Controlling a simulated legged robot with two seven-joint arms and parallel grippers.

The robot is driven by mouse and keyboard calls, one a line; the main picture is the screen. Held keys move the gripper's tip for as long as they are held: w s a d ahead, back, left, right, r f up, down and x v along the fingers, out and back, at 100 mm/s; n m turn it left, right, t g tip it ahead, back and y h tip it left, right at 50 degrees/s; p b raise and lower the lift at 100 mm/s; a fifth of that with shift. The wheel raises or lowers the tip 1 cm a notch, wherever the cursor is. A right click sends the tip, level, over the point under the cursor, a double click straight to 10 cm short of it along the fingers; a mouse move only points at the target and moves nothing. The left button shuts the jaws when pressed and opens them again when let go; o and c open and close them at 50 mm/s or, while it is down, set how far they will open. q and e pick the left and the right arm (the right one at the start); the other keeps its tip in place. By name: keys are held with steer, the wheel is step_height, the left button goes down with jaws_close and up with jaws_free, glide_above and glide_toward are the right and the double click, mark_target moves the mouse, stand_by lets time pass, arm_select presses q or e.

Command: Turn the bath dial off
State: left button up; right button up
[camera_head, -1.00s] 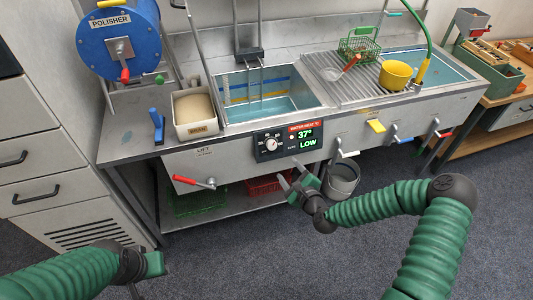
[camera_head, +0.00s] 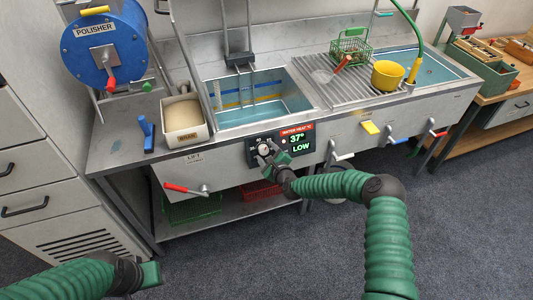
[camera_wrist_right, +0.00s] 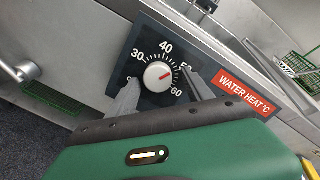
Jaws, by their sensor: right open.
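The bath dial (camera_head: 264,149) is a pale round knob on the black control panel at the sink's front. In the right wrist view the dial (camera_wrist_right: 158,76) has a red mark pointing near 50 on its scale. The display (camera_head: 297,142) beside it reads 37° and LOW. My right gripper (camera_head: 267,155) is at the dial, covering part of the panel. In the right wrist view its open fingers (camera_wrist_right: 161,86) stand on either side of the knob; I cannot tell whether they touch it. My left gripper (camera_head: 150,274) is low at the left, away from the sink; its fingers are unclear.
A lever with a red handle (camera_head: 184,189) sticks out left of the panel. The water basin (camera_head: 257,103) lies above the panel. The floor (camera_head: 235,255) in front is open.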

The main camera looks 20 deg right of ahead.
steer(key=shift+a+r, duration=0.1)
steer(key=shift+a, duration=0.15)
steer(key=c, duration=0.3)
steer(key=shift+a, duration=0.15)
steer(key=c, duration=0.5)
steer(key=shift+s, duration=0.1)
jaws_close()
arm_select(q)
steer(key=shift+a, duration=0.25)
steer(key=shift+f, duration=0.15)
arm_select(e)
steer(key=shift+n, duration=0.3)
